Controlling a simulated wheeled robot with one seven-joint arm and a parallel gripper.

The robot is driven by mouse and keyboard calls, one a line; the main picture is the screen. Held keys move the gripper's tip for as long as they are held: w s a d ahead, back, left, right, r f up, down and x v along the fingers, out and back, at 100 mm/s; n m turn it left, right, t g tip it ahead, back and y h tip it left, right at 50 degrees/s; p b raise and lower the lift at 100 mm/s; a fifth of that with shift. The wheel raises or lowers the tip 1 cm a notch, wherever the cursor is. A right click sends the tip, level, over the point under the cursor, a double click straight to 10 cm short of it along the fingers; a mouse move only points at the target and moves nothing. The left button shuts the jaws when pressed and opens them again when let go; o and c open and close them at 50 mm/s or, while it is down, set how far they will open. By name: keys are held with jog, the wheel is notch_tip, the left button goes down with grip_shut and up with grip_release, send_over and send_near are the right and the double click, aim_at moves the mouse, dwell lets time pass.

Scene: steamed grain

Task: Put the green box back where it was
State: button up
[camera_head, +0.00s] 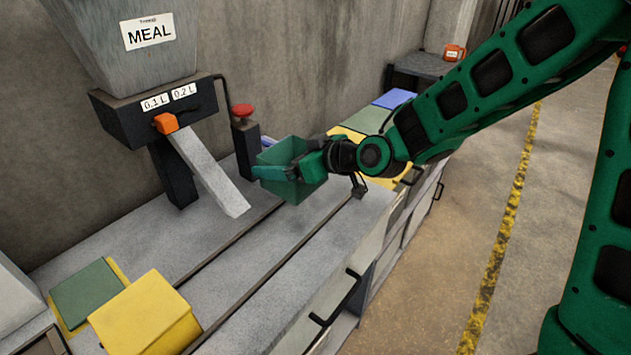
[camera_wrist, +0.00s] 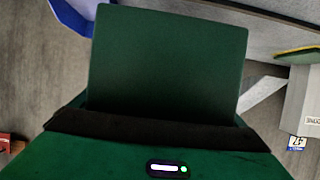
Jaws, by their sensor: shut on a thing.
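My gripper (camera_head: 272,174) is shut on a green box (camera_head: 308,172) and holds it in the air above the grey counter, to the right of the meal dispenser's sloping chute. The box is dark green and looks open-topped and tilted in the head view. In the wrist view the green box (camera_wrist: 165,60) fills the middle, and its inside cannot be seen. At the front left of the counter a flat green square (camera_head: 86,293) lies on a yellow one, beside a yellow box (camera_head: 146,318).
The grey MEAL dispenser (camera_head: 150,45) with an orange knob (camera_head: 166,123) stands at the back left. A red-topped post (camera_head: 243,112) is close behind my gripper. Yellow, green and blue squares (camera_head: 395,98) lie beyond my wrist. The counter's front middle is clear.

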jog(key=shift+w+d+f, duration=1)
jog(key=shift+f, duration=0.4)
jog(key=shift+w+d+f, duration=1)
jog(key=shift+d+f, duration=0.05)
jog(key=shift+f, duration=0.3)
jog(key=shift+w+d+f, duration=1)
jog(key=shift+f, duration=0.4)
jog(key=shift+s+d+f, duration=0.1)
jog(key=shift+f, duration=0.4)
jog(key=shift+c, duration=0.2)
jog(key=o, duration=1.8)
jog(key=shift+f, duration=0.2)
jog(key=shift+d+r, duration=0.15)
jog(key=shift+r, duration=0.15)
jog(key=v, duration=1.1)
jog(key=shift+s+r, duration=0.2)
jog(key=shift+s, duration=0.05)
jog(key=shift+d, duration=0.2)
